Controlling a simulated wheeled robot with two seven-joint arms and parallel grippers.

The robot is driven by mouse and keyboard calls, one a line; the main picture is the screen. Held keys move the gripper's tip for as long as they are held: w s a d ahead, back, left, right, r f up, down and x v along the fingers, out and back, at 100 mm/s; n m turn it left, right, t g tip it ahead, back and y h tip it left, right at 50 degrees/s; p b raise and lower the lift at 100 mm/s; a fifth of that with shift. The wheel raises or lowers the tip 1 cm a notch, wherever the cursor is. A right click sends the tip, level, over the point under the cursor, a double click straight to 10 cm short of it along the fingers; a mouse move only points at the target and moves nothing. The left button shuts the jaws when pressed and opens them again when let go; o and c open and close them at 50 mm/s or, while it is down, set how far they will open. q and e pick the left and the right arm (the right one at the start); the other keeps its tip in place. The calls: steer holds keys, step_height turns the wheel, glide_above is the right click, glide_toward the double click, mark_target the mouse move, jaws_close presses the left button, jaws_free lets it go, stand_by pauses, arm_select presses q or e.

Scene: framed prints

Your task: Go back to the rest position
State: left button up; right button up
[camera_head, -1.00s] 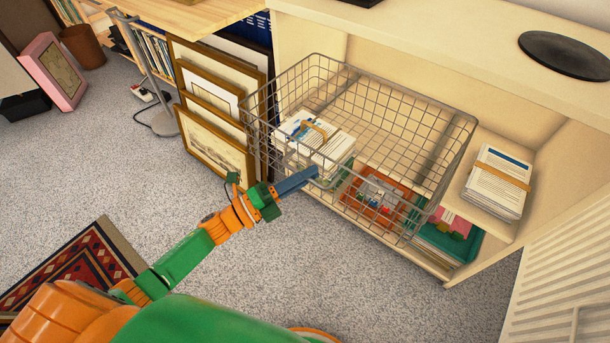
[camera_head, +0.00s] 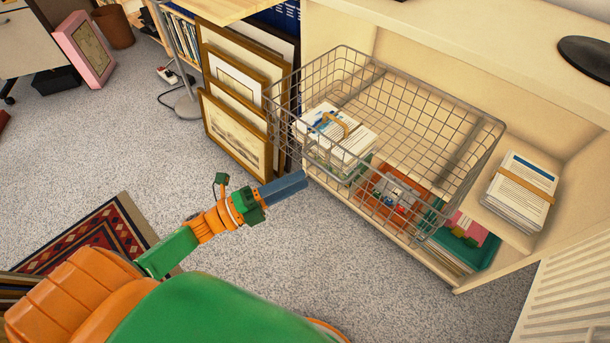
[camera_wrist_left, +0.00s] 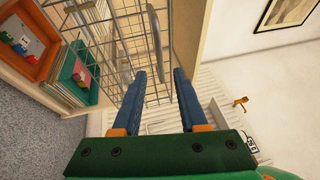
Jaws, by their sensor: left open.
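My left gripper (camera_head: 288,186) is at the end of my green and orange arm, in front of the wire basket (camera_head: 476,150) and to the left of its lower front corner. In the left wrist view the two blue fingers of my left gripper (camera_wrist_left: 158,85) stand apart with nothing held between them. Wire bars of the basket (camera_wrist_left: 122,45) show beyond the fingers there. The basket is pulled out from the cream shelf unit and holds a banded stack of papers (camera_head: 342,138) at its left end. My right gripper is in neither view.
Framed prints (camera_head: 238,130) lean left of the basket. Another banded paper stack (camera_head: 520,190) is on the right shelf. A patterned rug (camera_head: 85,240) lies at lower left. Grey carpet (camera_head: 130,140) is open between.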

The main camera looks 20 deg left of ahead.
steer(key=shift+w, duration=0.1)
